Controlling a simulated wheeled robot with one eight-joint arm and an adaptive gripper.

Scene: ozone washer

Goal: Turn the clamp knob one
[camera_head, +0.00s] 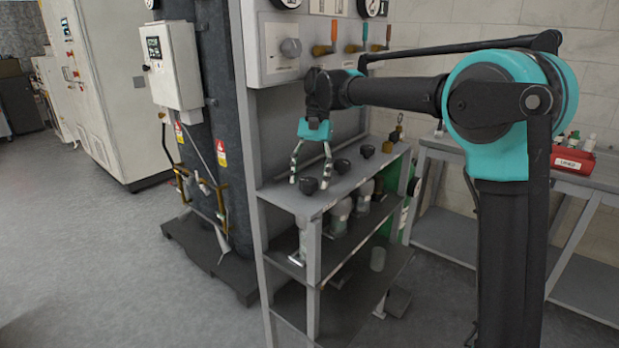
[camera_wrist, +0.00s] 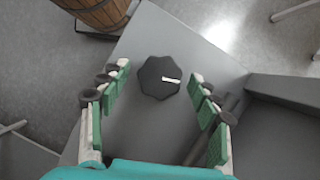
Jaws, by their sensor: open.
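Three dark knobs stand in a row on the grey shelf top (camera_head: 338,190): a front knob (camera_head: 309,186), a middle knob (camera_head: 341,166) and a back knob (camera_head: 367,150). No number shows on them, so I cannot tell which is one. My gripper (camera_head: 310,182) points down over the front knob, fingers apart on either side. In the wrist view, a faceted black knob (camera_wrist: 156,84) with a white mark lies between the spread fingertips of my gripper (camera_wrist: 160,72). Gaps show on both sides in that view; how far down the fingers reach is unclear.
A grey panel (camera_head: 288,72) with a round knob and coloured levers rises behind my gripper. Bottles (camera_head: 341,214) stand on the shelf below. A dark column (camera_head: 222,120) is at left, and a side table with a red box (camera_head: 572,160) is at right. Open floor lies at left.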

